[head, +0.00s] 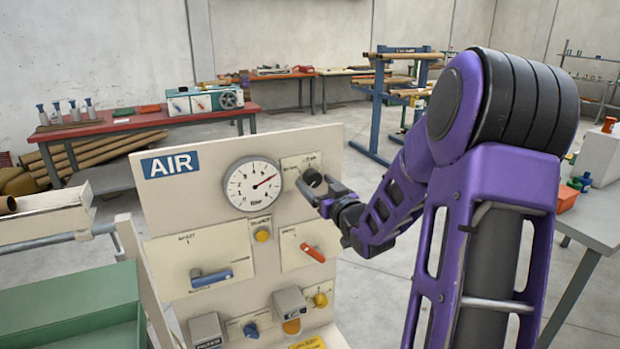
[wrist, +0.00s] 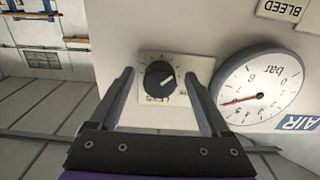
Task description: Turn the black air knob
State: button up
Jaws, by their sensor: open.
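The black air knob (head: 312,177) sits on a pale plate at the upper right of the AIR panel (head: 205,215). In the wrist view the round knob (wrist: 160,79) has a white pointer line slanting to the upper right. My gripper (head: 316,190) is open in front of the panel, close to the knob. In the wrist view its two fingers (wrist: 163,85) stand to the left and right of the knob, with clear gaps on both sides. Whether the fingertips reach to the knob's depth I cannot tell.
The pressure gauge (head: 252,184) is just left of the knob, close to one finger in the wrist view. Below are a yellow button (head: 262,235), a red lever (head: 313,252) and a blue lever (head: 211,278). Open floor lies right of the panel.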

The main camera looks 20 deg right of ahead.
jog(key=shift+w, duration=0.15)
jog(key=shift+c, duration=0.3)
grip_shut()
jog(key=shift+r, duration=0.1)
jog(key=m+p, duration=0.1)
jog(key=m, duration=0.2)
jog(key=shift+a+m, duration=0.15)
jog(key=shift+m, duration=0.15)
jog(key=shift+r+m+p, duration=0.1)
jog(key=shift+m+p, duration=0.65)
jog(key=shift+m, duration=1.05)
